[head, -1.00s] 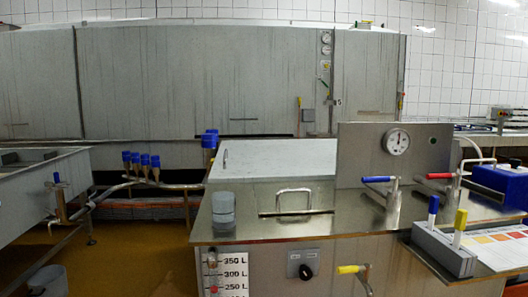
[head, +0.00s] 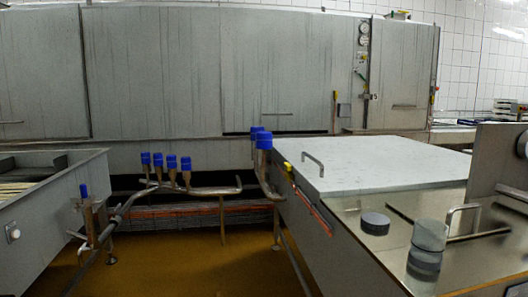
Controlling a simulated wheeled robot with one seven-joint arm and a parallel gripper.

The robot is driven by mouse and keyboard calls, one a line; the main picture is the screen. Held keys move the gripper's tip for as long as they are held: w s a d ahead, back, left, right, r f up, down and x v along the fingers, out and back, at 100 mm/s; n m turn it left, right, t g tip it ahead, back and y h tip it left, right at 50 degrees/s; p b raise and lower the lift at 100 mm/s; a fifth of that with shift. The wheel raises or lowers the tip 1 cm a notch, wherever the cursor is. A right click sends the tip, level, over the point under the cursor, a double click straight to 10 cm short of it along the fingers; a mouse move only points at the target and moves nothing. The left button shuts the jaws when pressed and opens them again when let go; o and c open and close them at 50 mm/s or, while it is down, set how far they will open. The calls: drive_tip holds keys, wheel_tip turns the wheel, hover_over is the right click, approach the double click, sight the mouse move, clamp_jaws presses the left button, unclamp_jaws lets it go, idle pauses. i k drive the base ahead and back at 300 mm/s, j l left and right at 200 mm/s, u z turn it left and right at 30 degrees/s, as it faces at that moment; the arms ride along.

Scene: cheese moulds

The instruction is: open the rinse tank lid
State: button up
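A wide pale lid (head: 390,165) lies flat and shut on the tank at the right, with a bent metal handle (head: 313,162) near its left edge. In front of it, a steel top (head: 385,255) has a smaller rectangular hatch (head: 410,212) with an upright bar handle (head: 462,215), partly hidden by grey cylinders. No label shows which of the two is the rinse tank lid. My gripper is not in view.
Stacked grey cylinders (head: 427,245) and a short dark one (head: 375,223) stand on the steel top. Blue-capped valves and pipes (head: 215,190) run left of the tank. An open basin (head: 50,195) stands at far left. The brown floor (head: 180,260) between them is clear.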

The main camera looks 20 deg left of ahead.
sight(328, 167)
drive_tip(key=i+j, duration=0.15)
drive_tip(key=j, duration=0.25)
drive_tip(key=i+j+u, duration=0.1)
drive_tip(key=j, duration=0.25)
drive_tip(key=i+j, duration=0.25)
drive_tip(key=j, duration=0.15)
drive_tip(key=i+j, duration=0.15)
drive_tip(key=j, duration=0.2)
drive_tip(key=u, duration=0.05)
